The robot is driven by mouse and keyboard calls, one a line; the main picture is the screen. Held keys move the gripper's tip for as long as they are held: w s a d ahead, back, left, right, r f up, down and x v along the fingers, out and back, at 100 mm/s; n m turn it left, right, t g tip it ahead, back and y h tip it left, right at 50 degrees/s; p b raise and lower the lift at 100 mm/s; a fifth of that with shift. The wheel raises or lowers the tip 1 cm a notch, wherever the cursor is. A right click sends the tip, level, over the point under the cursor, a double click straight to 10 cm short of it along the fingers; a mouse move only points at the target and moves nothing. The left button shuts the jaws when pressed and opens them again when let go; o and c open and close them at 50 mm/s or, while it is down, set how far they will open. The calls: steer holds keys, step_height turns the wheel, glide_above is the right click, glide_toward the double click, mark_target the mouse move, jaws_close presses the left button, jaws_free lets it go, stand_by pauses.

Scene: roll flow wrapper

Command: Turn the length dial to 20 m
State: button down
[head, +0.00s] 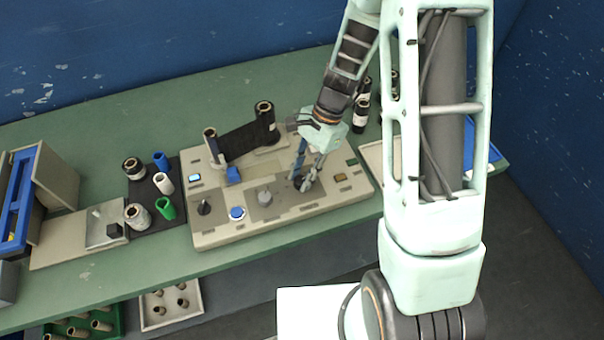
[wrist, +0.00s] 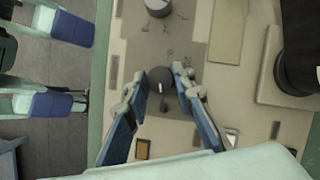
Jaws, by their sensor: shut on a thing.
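A dark round dial (wrist: 165,82) with a short white pointer line sits on the beige panel, with small printed marks around it that are too small to read. In the wrist view the white line runs roughly up and down the picture. My gripper (wrist: 167,76) has one fingertip on each side of this dial and is shut on it. In the head view my gripper (head: 304,182) reaches down onto the right part of the flow wrapper's panel (head: 285,213), and its fingers mostly hide the dial there.
A grey knob (head: 265,197), a blue button (head: 237,213) and a black knob (head: 204,207) lie left of my gripper. A dark film (head: 247,140) spans two rolls behind. Small coloured rolls stand on a black mat (head: 148,190) at left. The green bench front is clear.

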steer(key=n+h, duration=0.1)
steer(key=n, duration=0.2)
steer(key=n+g, duration=0.1)
steer(key=n, duration=0.1)
steer(key=shift+w+a+n+g+h, duration=0.15)
steer(key=shift+n+g+h, duration=0.15)
steer(key=shift+n+h, duration=0.1)
steer(key=n+h, duration=0.1)
steer(key=n, duration=0.2)
steer(key=n+h, duration=0.1)
steer(key=n, duration=0.2)
steer(key=shift+a+b, duration=0.2)
steer(key=shift+b, duration=0.15)
steer(key=n+h, duration=0.2)
steer(key=n, duration=0.3)
steer(key=shift+a+n+b, duration=0.1)
steer(key=shift+n+b, duration=0.2)
steer(key=shift+n, duration=0.1)
steer(key=n+t+h, duration=0.1)
steer(key=n, duration=0.2)
steer(key=n+t, duration=0.1)
steer(key=n, duration=0.1)
steer(key=shift+a+n+h+b, duration=0.1)
steer(key=shift+n+h+b, duration=0.2)
steer(key=shift+n+h, duration=0.1)
steer(key=shift+s, duration=0.2)
steer(key=c, duration=1.7)
jaws_free()
steer(key=shift+o, duration=0.2)
